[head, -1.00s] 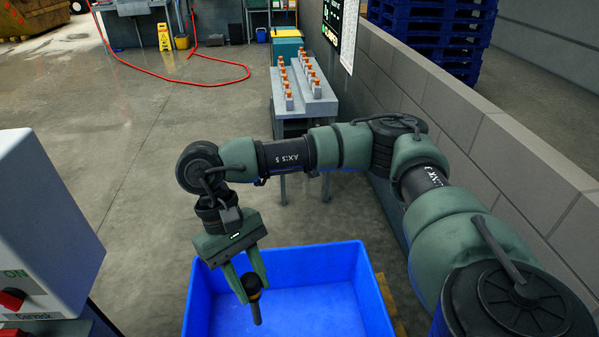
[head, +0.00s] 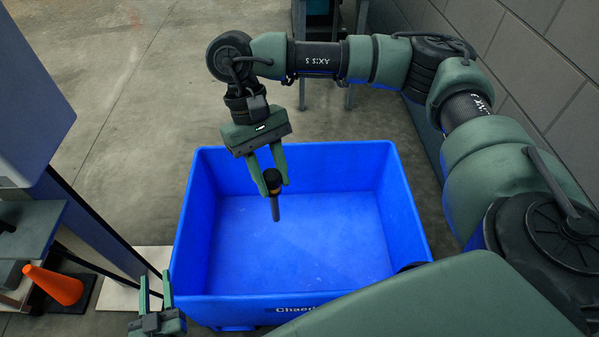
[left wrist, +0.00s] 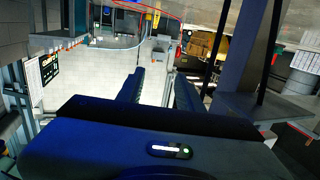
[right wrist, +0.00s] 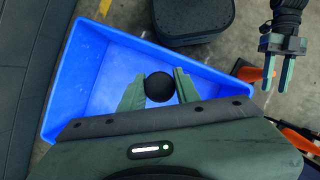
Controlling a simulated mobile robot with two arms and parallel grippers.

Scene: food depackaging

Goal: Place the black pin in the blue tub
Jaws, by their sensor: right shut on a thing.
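The black pin (head: 274,199) hangs roughly upright, its knob end held between the fingers of my right gripper (head: 270,180). It is over the blue tub (head: 420,232), above the tub's floor near the far left part. In the right wrist view the pin's round black knob (right wrist: 159,86) sits between the fingers, with the tub (right wrist: 62,95) around and beneath it. My left gripper (head: 155,293) is empty and open, low beside the tub's near left corner. Its two fingers stand apart in the left wrist view (left wrist: 158,85).
An orange cone (head: 54,284) lies left of the tub beside a grey stand (head: 32,225). A tall grey cabinet (head: 30,110) stands at the left. A block wall (head: 540,70) runs along the right. The tub looks empty inside.

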